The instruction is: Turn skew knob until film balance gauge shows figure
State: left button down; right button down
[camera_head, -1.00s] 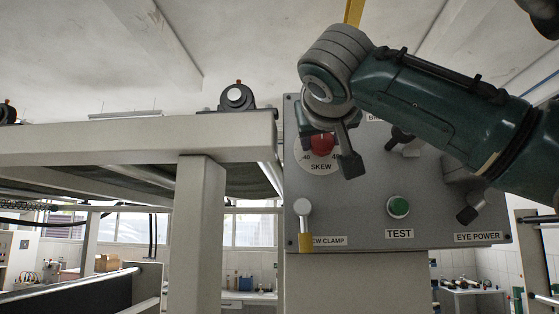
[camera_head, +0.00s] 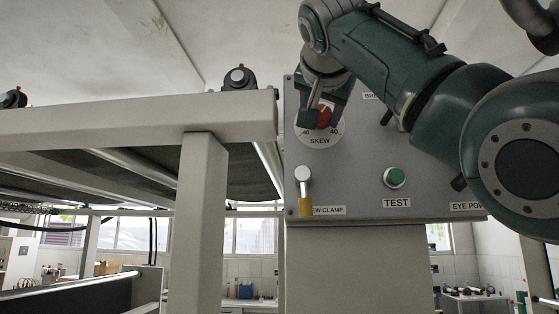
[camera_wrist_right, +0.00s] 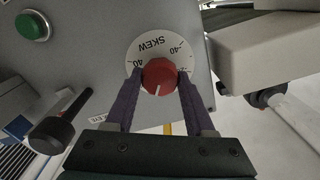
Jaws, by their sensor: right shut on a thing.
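The red skew knob (camera_wrist_right: 159,77) sits on a white SKEW dial (camera_wrist_right: 137,50) with 40 marks, and a white pointer line shows on its face. In the head view the knob (camera_head: 325,114) is partly covered by my right gripper (camera_head: 318,108). In the right wrist view the two purple fingers of my right gripper (camera_wrist_right: 160,82) are shut on the knob, one on each side. The dial (camera_head: 319,139) sits at the upper left of the grey panel (camera_head: 350,185). No film balance gauge can be made out. My left gripper is not in view.
The panel also carries a skew clamp lever (camera_head: 304,188) and a green TEST button (camera_head: 394,177); the button (camera_wrist_right: 32,25) and a black lever (camera_wrist_right: 60,122) show in the wrist view. A pale machine frame (camera_head: 140,131) stands left of the panel.

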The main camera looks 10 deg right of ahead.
jog(key=m+b, duration=0.1)
jog(key=m, duration=0.3)
jog(key=shift+f+m, duration=0.1)
jog(key=shift+m, duration=0.3)
dwell(0.4)
jog(key=shift+c, duration=1.3)
grip_release()
jog(key=shift+s, duration=0.1)
